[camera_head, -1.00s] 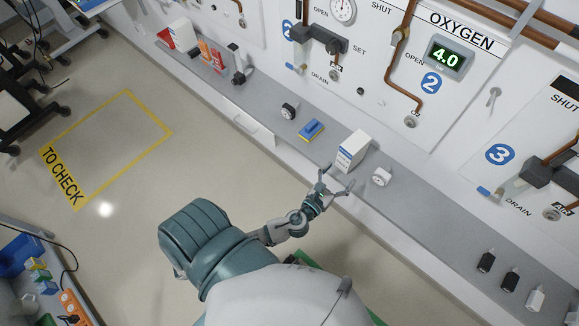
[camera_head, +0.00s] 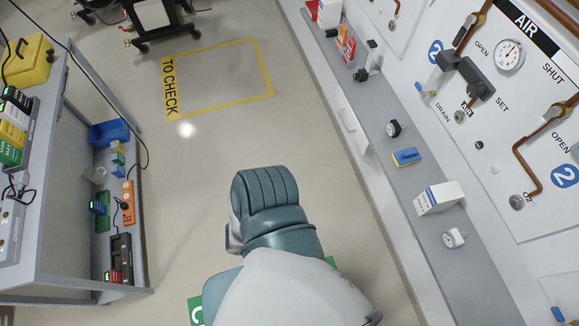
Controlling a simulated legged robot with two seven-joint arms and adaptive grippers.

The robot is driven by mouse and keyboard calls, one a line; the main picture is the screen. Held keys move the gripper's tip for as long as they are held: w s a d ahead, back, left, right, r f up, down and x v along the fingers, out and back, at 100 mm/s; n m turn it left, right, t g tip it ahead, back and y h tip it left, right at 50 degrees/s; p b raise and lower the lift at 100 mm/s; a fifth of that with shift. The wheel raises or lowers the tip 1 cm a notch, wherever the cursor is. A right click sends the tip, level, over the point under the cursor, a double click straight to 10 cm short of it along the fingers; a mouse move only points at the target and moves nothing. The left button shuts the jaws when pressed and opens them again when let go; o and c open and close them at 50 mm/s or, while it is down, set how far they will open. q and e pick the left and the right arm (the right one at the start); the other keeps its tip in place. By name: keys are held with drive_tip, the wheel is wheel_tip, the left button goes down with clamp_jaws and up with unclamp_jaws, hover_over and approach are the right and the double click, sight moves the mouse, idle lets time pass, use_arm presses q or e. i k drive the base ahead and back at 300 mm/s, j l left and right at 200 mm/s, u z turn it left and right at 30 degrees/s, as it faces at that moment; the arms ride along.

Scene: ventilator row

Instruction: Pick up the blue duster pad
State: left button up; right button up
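A small blue pad with a yellow layer (camera_head: 407,157), which looks like the blue duster pad, lies on the grey ledge (camera_head: 428,176) along the wall panels at right. It lies between a black round gauge and a white box. Neither of my grippers shows in this view. Only a teal and white part of my own body stands at the bottom centre. Nothing is seen touching the pad.
A white box (camera_head: 438,198), a white gauge (camera_head: 454,238) and a black gauge (camera_head: 393,128) stand on the ledge near the pad. A grey shelf unit (camera_head: 60,215) stands at left, holding a blue bin (camera_head: 108,133).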

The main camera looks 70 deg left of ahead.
sight(402, 158)
drive_tip(key=u, duration=1.05)
